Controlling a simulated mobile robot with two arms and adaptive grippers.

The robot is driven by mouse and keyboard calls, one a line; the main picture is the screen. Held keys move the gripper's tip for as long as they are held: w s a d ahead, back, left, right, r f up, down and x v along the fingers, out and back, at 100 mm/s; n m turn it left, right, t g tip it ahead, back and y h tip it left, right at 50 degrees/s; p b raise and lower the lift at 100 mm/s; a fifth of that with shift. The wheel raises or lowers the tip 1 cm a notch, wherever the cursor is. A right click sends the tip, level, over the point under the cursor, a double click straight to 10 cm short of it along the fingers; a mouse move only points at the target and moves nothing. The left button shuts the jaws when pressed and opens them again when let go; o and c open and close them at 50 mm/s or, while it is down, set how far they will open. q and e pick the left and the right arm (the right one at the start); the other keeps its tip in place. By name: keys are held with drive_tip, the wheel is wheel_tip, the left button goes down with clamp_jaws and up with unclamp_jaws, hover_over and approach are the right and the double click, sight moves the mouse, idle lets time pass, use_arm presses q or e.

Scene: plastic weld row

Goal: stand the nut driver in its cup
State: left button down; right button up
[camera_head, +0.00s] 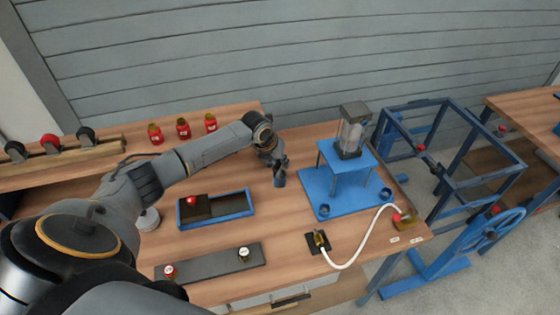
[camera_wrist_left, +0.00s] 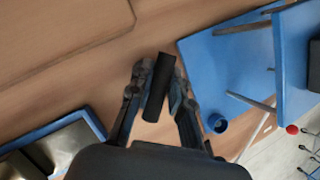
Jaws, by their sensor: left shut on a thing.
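My left gripper (camera_head: 279,163) is above the wooden table, left of the blue stand. In the left wrist view its fingers (camera_wrist_left: 160,85) are shut on a dark cylindrical thing, likely the nut driver (camera_wrist_left: 157,90), which looks slightly tilted there. In the head view the dark end of the nut driver (camera_head: 279,179) hangs below the fingers; the rest is hidden. A small blue cup (camera_head: 323,210) stands at the near left corner of the blue base plate, apart from the gripper. This cup also shows in the left wrist view (camera_wrist_left: 217,123). My right gripper is out of view.
The blue base plate (camera_head: 340,205) carries a raised stand with a clear-domed device (camera_head: 352,135), and another blue ring (camera_head: 386,194) at its right. A blue tray (camera_head: 240,211), a grey bar (camera_head: 215,263) and a white hose (camera_head: 357,250) lie nearer. Red jars (camera_head: 183,128) stand behind.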

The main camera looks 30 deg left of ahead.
use_arm(q)
drive_tip(key=shift+f, duration=0.4)
idle(0.3)
drive_tip(key=c, duration=0.8)
unclamp_jaws()
drive_tip(key=shift+o, duration=0.2)
drive_tip(key=shift+r, duration=0.1)
drive_tip(key=shift+r+p, duration=2.65)
drive_tip(key=shift+r, duration=0.8)
drive_tip(key=shift+s+f, duration=0.1)
drive_tip(key=shift+f, duration=0.05)
